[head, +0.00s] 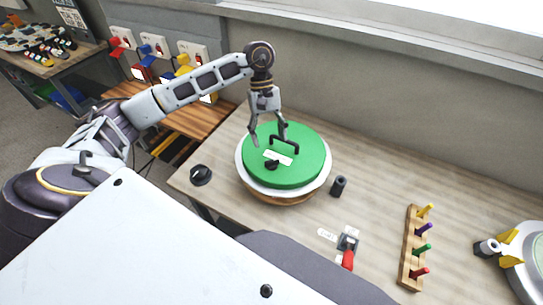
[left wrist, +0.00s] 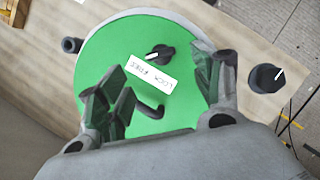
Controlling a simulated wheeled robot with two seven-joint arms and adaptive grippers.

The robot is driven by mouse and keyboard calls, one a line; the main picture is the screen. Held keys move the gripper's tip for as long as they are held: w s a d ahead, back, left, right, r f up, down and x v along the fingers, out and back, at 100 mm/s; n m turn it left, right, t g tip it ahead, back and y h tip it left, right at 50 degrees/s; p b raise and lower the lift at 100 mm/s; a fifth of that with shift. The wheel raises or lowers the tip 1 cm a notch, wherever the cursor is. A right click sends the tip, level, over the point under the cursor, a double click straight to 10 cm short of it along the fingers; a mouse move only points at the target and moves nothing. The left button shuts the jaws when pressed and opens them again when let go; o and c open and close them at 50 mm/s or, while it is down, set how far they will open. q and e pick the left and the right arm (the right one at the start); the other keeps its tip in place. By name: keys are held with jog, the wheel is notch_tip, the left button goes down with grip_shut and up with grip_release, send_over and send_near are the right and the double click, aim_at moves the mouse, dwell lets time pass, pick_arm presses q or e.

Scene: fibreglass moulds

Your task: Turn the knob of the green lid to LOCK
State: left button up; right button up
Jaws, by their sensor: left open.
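The green lid (head: 300,168) sits on a round, pale-rimmed mould on the table. A black knob (head: 271,165) and a white label stand on it, beside a black bar handle (head: 285,142). In the left wrist view the knob (left wrist: 160,53) has a white line pointing left; the label (left wrist: 152,75) reads LOCK and FREE upside down. I cannot tell which word the line matches. My left gripper (head: 268,140) is open above the lid near the handle, its fingers spread and holding nothing. In the wrist view its fingers (left wrist: 160,88) partly hide the handle. My right gripper is not seen.
A loose black knob (head: 201,174) lies left of the lid. A black cylinder (head: 338,186) stands to its right. A red-handled clamp (head: 348,245), a wooden rack (head: 407,250) of coloured pegs and a round mould with yellow parts (head: 530,265) lie farther right. A wall stands behind.

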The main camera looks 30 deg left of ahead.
aim_at(272, 160)
pick_arm(q)
jog(key=shift+p+x, duration=0.7)
jog(key=shift+x, duration=3.35)
jog(key=c, duration=1)
jog(key=shift+c, duration=0.2)
